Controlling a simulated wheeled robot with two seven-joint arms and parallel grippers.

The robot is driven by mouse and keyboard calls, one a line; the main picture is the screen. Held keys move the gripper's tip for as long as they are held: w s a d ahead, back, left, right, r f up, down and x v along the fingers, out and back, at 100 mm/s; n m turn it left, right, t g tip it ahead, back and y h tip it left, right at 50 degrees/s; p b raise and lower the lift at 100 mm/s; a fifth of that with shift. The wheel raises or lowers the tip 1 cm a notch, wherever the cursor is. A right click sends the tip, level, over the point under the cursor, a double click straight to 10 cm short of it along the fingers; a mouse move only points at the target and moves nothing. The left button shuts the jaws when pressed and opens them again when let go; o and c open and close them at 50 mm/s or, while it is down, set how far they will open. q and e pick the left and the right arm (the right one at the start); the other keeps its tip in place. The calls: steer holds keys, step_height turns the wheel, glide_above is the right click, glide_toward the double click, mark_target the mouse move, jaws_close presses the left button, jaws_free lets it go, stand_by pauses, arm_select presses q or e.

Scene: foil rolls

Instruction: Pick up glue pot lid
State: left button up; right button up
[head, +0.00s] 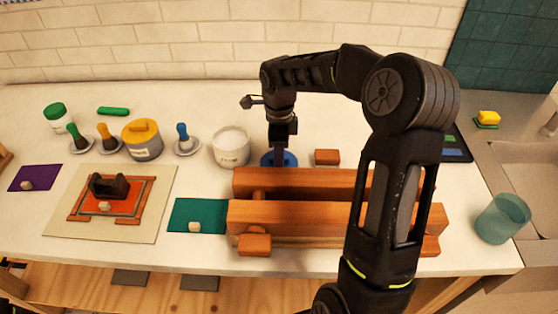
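A blue round lid (291,160), which looks like the glue pot lid, lies on the white counter, partly covered by my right gripper. The white glue pot (230,148) stands just left of it with its top uncovered. My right gripper (279,150) points straight down over the middle of the blue lid, with its fingertips at or just above it. The fingers are dark and small here, so I cannot tell whether they are open, or touch the lid. My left gripper is not in view.
A wooden press (300,183) lies in front of the lid, and a small wooden block (327,157) sits to its right. A yellow-lidded tin (141,140) and handled tools on saucers stand left. A teal cup (502,218) is far right, near the sink.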

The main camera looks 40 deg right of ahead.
steer(key=shift+c, duration=0.2)
stand_by(0.4)
jaws_close()
stand_by(0.4)
